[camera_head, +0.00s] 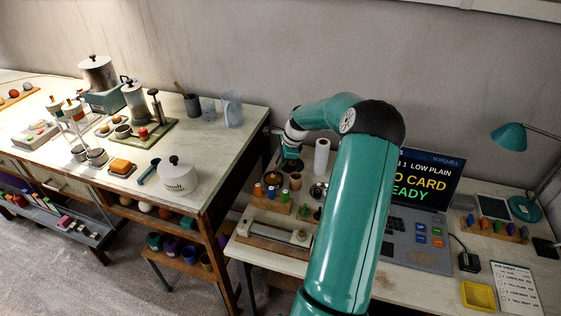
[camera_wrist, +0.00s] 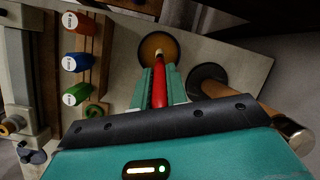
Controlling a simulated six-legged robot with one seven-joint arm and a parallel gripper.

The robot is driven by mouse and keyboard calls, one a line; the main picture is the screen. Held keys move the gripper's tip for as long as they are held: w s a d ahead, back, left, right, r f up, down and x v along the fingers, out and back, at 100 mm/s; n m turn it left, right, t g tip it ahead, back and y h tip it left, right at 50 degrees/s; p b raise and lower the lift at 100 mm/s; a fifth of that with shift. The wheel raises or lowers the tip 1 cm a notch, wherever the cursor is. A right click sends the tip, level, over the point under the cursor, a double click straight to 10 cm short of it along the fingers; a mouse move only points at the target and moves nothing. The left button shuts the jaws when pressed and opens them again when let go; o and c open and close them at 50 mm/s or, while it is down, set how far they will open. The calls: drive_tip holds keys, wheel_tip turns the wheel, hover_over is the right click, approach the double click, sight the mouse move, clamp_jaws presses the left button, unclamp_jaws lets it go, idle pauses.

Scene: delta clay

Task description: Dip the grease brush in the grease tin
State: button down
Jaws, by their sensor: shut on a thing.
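My gripper (camera_wrist: 160,84) is shut on the grease brush (camera_wrist: 159,88), whose red handle shows between the teal fingers in the wrist view. The brush's pale tip points away from the wrist and overlaps the round grease tin (camera_wrist: 150,40), which has a dark rim and an orange-brown inside. I cannot tell whether the tip touches the grease or is above it.
A wooden rack (camera_wrist: 99,45) with red, blue and green pegs stands left of the gripper. A cluttered table (camera_head: 215,150) stands left.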

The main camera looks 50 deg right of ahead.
drive_tip(key=shift+f, duration=0.55)
idle(1.0)
drive_tip(key=shift+r, duration=3.5)
